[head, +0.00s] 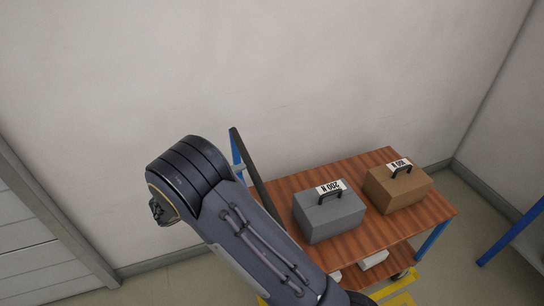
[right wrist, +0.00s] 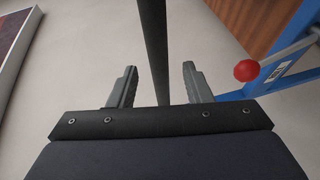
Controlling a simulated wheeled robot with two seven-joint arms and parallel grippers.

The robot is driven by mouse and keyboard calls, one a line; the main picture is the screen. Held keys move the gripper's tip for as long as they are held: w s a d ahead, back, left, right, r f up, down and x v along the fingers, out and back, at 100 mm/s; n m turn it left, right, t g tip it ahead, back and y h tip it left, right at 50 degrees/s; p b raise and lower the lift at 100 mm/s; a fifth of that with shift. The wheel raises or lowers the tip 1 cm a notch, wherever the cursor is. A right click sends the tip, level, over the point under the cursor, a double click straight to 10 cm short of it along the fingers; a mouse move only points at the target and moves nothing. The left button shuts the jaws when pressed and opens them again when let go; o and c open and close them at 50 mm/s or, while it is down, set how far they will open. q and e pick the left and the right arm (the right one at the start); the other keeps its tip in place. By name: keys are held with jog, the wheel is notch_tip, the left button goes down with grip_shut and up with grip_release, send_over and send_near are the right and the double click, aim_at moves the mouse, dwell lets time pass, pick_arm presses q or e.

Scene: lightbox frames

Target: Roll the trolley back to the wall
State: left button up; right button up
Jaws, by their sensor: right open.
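The trolley (head: 288,183) has a wood-coloured top, a blue frame and a lower shelf, and stands near the back wall (head: 330,80). Its dark handle bar (head: 247,160) is at its left end, partly hidden by my right arm. In the right wrist view the dark bar (right wrist: 153,45) runs between the two fingers of my right gripper (right wrist: 160,85), which is open. The fingers show gaps on both sides of the bar. In the head view my right gripper (head: 160,210) is mostly hidden behind the wrist. My left gripper is out of view.
A grey box (head: 330,217) and a brown box (head: 400,188), both with handles and labels, sit on the trolley top. A white item (head: 373,260) lies on the lower shelf. Yellow tape (head: 395,288) marks the floor. A blue post (head: 510,232) stands at right.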

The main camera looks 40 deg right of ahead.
aim_at(248, 170)
jog(key=shift+w+d+r, duration=0.1)
jog(key=shift+w+d, duration=0.05)
jog(key=p+x, duration=0.1)
jog(key=x, duration=0.5)
jog(key=shift+d+r+p, duration=0.1)
jog(key=shift+p, duration=0.25)
jog(key=shift+w+d+f, duration=0.15)
jog(key=shift+d+f, duration=0.1)
jog(key=shift+d, duration=0.4)
grip_shut()
